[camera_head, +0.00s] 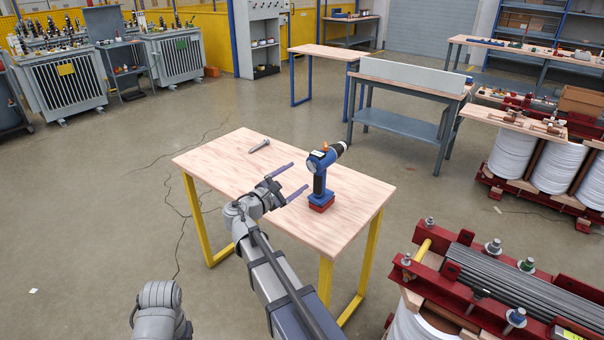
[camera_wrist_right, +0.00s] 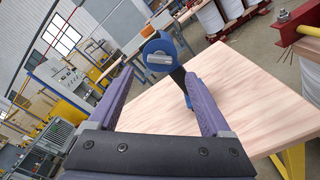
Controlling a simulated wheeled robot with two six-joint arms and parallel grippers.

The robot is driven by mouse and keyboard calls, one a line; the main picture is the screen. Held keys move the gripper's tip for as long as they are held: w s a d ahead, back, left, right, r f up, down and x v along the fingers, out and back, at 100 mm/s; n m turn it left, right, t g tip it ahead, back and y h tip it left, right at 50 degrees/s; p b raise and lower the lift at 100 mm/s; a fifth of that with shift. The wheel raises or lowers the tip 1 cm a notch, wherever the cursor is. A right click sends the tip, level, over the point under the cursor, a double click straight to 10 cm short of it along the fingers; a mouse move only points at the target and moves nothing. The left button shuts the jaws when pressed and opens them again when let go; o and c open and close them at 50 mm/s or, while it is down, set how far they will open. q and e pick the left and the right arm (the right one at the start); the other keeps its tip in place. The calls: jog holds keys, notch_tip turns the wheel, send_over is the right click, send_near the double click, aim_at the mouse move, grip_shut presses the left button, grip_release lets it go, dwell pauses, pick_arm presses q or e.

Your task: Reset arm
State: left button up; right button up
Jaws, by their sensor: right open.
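My right gripper (camera_head: 289,182) is over the wooden table (camera_head: 225,178) in the head view. Its two purple fingers are spread apart with nothing between them. A blue and black power drill (camera_head: 318,178) with a red base stands upright on the table, just right of the fingertips and apart from them. In the right wrist view, the drill (camera_wrist_right: 160,52) shows beyond the open fingers (camera_wrist_right: 160,76), its handle partly hidden by the right finger. My left gripper is not in view; only a grey part of my own arm shows at the bottom left.
A metal bolt (camera_head: 259,145) lies near the table's back edge. A red-framed transformer core (camera_head: 500,285) stands at the lower right. A grey workbench (camera_head: 405,120) stands behind. The table's left part and the floor to its left are clear apart from a cable.

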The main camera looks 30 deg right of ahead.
jog(key=shift+v, duration=0.95)
jog(key=shift+f, duration=0.15)
jog(key=s+a+f+m+g+y, duration=0.4)
jog(key=s+a+f+m+y, duration=0.25)
jog(key=s+a+f, duration=0.5)
jog(key=s+a+f+m+g+y, duration=0.2)
jog(key=s+a+f+y, duration=0.3)
jog(key=a, duration=0.4)
jog(key=s+a+f+m+g+y, duration=0.2)
jog(key=s+a+f+y, duration=0.15)
jog(key=s+a, duration=0.5)
notch_tip(320, 180, up, 15)
jog(key=w+p, duration=0.1)
jog(key=p, duration=1.4)
jog(key=shift+w+d+f+t, duration=0.15)
jog(key=shift+w+f+t, duration=0.05)
jog(key=shift+f+t, duration=0.1)
jog(key=shift+n, duration=0.25)
